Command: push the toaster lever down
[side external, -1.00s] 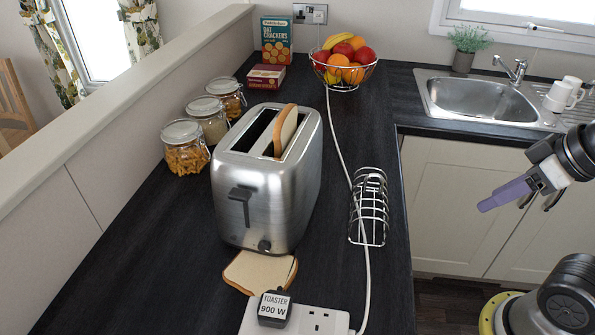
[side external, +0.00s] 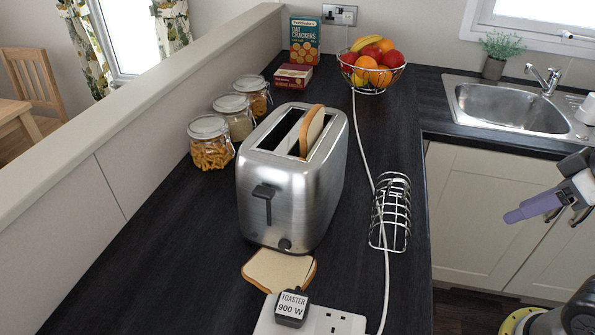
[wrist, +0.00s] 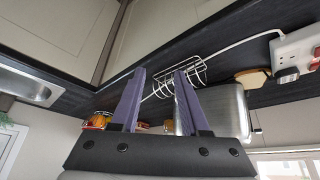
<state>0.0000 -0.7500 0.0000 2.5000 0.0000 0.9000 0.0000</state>
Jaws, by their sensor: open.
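The silver toaster (side external: 290,185) stands on the dark worktop in the side view, its black lever (side external: 264,191) at the upper end of the slot on its front face. One slice of bread (side external: 312,130) sticks up out of a toaster slot; the other slot looks empty. My gripper (side external: 510,215), with purple fingers, is off to the right, beyond the worktop's edge and well apart from the toaster. In the wrist view its fingers (wrist: 159,74) are spread with nothing between them. The toaster (wrist: 226,108) shows there partly behind the right finger; the lever is hard to make out.
A wire toast rack (side external: 391,212) and a white cable (side external: 363,150) lie right of the toaster. A bread slice (side external: 278,270), a plug marked "TOASTER 900 W" (side external: 291,308) and a socket strip (side external: 335,322) are in front. Jars (side external: 210,145) stand left, a fruit bowl (side external: 372,75) behind.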

